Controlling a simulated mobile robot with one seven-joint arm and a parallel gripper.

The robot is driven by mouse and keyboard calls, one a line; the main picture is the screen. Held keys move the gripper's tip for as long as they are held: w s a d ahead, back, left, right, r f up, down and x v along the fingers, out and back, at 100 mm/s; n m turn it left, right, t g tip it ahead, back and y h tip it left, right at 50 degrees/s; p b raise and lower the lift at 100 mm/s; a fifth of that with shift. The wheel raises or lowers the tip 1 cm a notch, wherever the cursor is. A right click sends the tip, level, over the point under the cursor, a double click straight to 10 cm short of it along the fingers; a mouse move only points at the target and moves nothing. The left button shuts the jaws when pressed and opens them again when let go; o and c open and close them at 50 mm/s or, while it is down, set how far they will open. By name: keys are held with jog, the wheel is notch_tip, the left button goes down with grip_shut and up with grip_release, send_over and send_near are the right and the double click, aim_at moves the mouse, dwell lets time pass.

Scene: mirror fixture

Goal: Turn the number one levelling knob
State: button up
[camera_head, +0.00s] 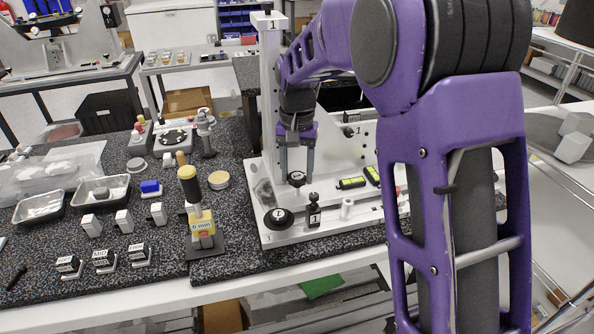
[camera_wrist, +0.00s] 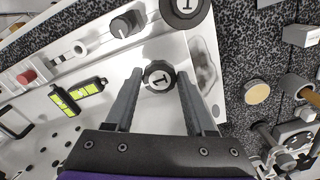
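A round black knob with a white disc marked 1 (camera_wrist: 158,76) sits on the white fixture plate (camera_head: 330,232). In the wrist view it lies between the tips of my gripper (camera_wrist: 160,80). In the head view my gripper (camera_head: 296,174) points down over the same knob (camera_head: 297,179). The fingers are open, one on each side, with a visible gap to the knob; I cannot tell how far above it they are. A larger black disc knob marked 1 (camera_head: 278,218) sits at the plate's front left corner, and shows at the wrist view's top edge (camera_wrist: 184,7).
A small black upright piece marked 1 (camera_head: 314,210) and a white peg (camera_head: 347,208) stand near the front. Two yellow-green level vials (camera_head: 352,183) lie to the right. A white column (camera_head: 269,90) rises behind.

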aim_at(297, 177)
jog(key=o, duration=0.4)
notch_tip(297, 177, up, 18)
jog(key=shift+f, duration=0.25)
dwell(0.4)
